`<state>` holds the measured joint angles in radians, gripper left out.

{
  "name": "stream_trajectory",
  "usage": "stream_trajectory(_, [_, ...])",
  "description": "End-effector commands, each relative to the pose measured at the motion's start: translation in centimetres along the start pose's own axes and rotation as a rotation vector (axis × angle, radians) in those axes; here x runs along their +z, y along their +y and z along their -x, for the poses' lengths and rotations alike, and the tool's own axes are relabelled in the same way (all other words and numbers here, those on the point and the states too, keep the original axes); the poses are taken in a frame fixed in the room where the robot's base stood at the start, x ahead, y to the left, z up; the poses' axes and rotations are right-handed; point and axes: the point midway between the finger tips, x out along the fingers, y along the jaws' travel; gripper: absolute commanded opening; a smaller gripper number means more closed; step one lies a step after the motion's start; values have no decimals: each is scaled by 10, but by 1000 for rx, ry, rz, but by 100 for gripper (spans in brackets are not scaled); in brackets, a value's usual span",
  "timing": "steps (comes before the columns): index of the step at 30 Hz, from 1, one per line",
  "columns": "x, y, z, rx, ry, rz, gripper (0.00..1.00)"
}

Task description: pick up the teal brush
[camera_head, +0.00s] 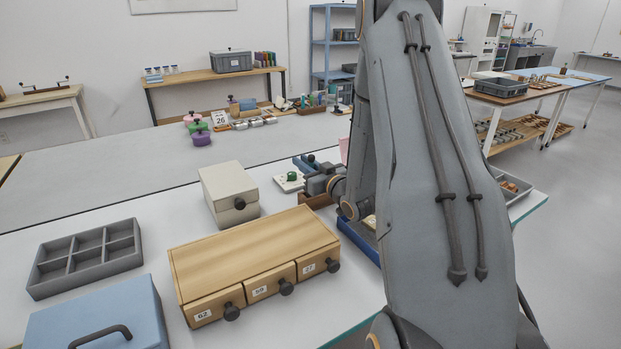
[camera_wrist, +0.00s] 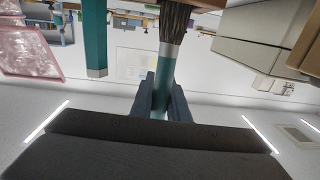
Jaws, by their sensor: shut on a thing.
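The teal brush (camera_wrist: 165,62) shows in the wrist view, with a teal handle, a pale metal band and dark bristles pointing to the top of the picture. My gripper (camera_wrist: 163,88) is shut on its handle, one dark finger on each side. In the head view my gripper (camera_head: 315,182) is left of my arm, above the far right part of the near table, behind the wooden drawer box. The brush is too small and covered to make out surely there.
The wooden drawer box (camera_head: 255,252) and a cream box (camera_head: 229,190) stand left of my arm. A grey divided tray (camera_head: 87,258) and a blue box (camera_head: 95,318) are farther left. A brown tray (camera_head: 315,201) is below my gripper. A pink translucent thing (camera_wrist: 30,40) shows in the wrist view.

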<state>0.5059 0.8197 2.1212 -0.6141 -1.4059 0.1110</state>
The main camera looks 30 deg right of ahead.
Motion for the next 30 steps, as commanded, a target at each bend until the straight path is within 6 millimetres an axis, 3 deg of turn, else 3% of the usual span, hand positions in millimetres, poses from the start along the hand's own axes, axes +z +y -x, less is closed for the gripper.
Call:
stream_trajectory(11, [-8,0,0,0,2,1,0])
stream_trajectory(24, [-76,0,0,0,4,3,0])
stream_trajectory(30, [-97,0,0,-4,1,1,0])
